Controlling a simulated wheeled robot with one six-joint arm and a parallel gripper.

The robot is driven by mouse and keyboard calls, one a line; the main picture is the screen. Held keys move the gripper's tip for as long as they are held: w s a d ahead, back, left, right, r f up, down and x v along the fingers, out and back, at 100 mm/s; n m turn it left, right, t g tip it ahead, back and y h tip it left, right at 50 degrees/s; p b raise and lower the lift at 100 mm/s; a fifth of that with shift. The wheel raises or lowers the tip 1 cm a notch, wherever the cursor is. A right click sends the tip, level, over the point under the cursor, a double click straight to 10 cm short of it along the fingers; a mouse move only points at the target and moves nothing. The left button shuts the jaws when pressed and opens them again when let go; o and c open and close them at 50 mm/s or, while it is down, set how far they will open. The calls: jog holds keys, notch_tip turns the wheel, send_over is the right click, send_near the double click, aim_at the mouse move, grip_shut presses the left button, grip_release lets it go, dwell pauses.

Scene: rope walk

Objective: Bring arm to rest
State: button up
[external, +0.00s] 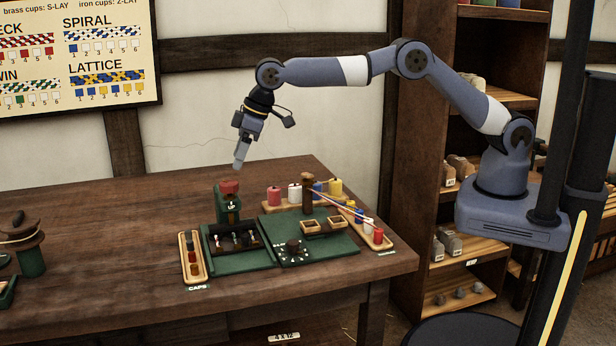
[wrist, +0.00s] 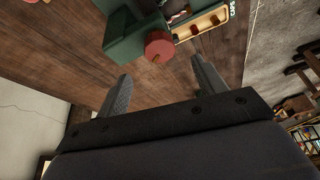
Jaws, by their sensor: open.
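My arm is stretched out from its base at the right, with the forearm raised over the wooden table (external: 90,262). My gripper (external: 240,160) points down above the table, over and slightly right of a red knob on a green post (external: 229,188). In the wrist view my gripper (wrist: 160,90) shows two grey fingers spread apart with nothing between them. The red knob (wrist: 159,46) lies beyond the fingertips and apart from them.
A green board (external: 330,245) carries a dial and small wooden boxes. A caps tray (external: 200,270) stands in front, and coloured spools (external: 335,187) stand behind. Strands run to a tray at the right. A shelf (external: 470,230) stands beside the table. The table's left middle is clear.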

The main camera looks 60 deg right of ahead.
aim_at(228, 184)
jog(key=p+x, duration=0.1)
jog(key=x, duration=0.6)
jog(key=shift+w+p, duration=0.1)
jog(key=shift+p, duration=0.2)
jog(key=shift+r, duration=0.1)
